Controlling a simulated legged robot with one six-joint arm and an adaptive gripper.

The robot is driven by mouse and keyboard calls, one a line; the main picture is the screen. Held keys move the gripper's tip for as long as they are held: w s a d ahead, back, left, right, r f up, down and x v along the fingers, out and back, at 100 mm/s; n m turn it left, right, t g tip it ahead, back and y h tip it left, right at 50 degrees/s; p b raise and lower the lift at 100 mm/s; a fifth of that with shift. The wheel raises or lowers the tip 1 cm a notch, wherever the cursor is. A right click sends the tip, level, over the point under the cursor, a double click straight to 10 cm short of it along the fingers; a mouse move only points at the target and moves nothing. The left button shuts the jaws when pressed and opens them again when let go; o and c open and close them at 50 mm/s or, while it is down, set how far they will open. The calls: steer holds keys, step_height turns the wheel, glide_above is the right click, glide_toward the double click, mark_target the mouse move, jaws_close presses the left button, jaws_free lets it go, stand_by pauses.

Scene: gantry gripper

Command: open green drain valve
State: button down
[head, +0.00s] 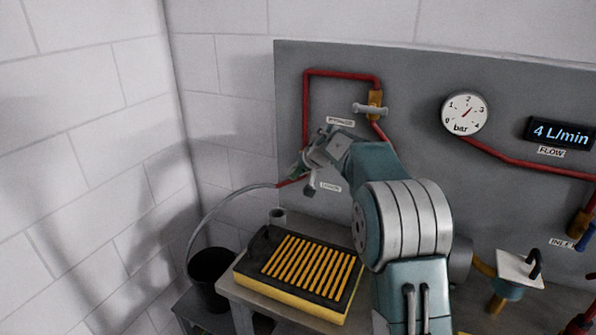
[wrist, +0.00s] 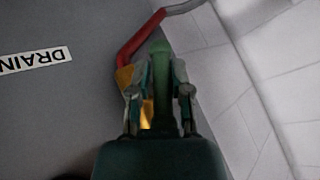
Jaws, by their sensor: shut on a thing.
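The green drain valve handle (wrist: 160,72) shows in the wrist view between the two fingers of my gripper (wrist: 160,95). My gripper is shut on it. The brass valve body (wrist: 125,77) is partly hidden behind the left finger, and a red pipe (wrist: 140,37) runs up from it. The DRAIN label (wrist: 36,60) is on the grey panel to the left. In the head view my gripper (head: 305,166) is at the lower left of the panel, and it hides most of the valve.
A grey hose (head: 215,210) runs from the red pipe down to a black bucket (head: 207,292). A yellow and black slatted tray (head: 290,304) sits on the bench below my arm. A grey-levered valve (head: 370,109), pressure gauge (head: 464,114) and 4 L/min display (head: 560,133) are on the panel.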

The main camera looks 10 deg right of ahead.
steer(key=shift+f+g+h, duration=0.2)
steer(key=shift+g+h, duration=0.2)
stand_by(0.4)
steer(key=c, duration=0.6)
jaws_free()
steer(key=shift+a, duration=0.1)
steer(key=shift+r, duration=0.1)
steer(key=shift+r, duration=0.2)
steer(key=v, duration=1.1)
steer(key=shift+s+r, duration=0.15)
